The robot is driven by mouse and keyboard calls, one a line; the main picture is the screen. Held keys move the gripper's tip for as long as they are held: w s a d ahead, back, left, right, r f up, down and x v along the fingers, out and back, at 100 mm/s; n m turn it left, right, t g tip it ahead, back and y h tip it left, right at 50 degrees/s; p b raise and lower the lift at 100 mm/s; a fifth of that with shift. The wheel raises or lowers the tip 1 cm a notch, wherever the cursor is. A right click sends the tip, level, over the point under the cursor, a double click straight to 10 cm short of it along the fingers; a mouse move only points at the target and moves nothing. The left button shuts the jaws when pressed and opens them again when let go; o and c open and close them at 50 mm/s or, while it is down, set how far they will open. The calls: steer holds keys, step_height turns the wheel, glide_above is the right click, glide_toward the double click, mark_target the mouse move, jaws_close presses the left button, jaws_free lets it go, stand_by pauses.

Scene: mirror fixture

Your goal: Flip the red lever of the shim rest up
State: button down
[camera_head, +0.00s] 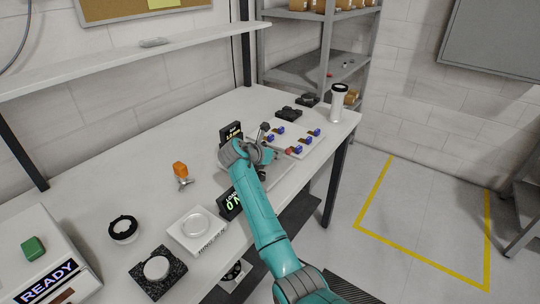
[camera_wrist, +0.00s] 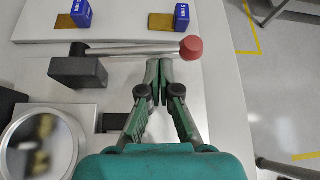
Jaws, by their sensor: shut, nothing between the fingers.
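The red lever shows in the wrist view as a metal rod with a red knob (camera_wrist: 191,48) on its right end. The rod runs roughly level across the picture from a dark block (camera_wrist: 78,74) at left. My gripper (camera_wrist: 159,72) is shut and empty. Its fingertips are just below the rod in the picture, left of the knob; I cannot tell whether they touch it. In the head view my gripper (camera_head: 272,156) is over the far part of the table, and my arm hides much of the lever there.
A pale board (camera_head: 313,140) with several blue-ended shims lies just beyond the lever. A round mirror (camera_wrist: 40,145) is left of my gripper in the wrist view. Displays reading in green (camera_head: 230,204) and yellow (camera_head: 231,133) stand beside my arm. The table edge and floor are at right.

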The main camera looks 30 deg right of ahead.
steer(key=shift+w+d+f, duration=0.15)
steer(key=shift+d+f, duration=0.1)
steer(key=shift+d, duration=0.15)
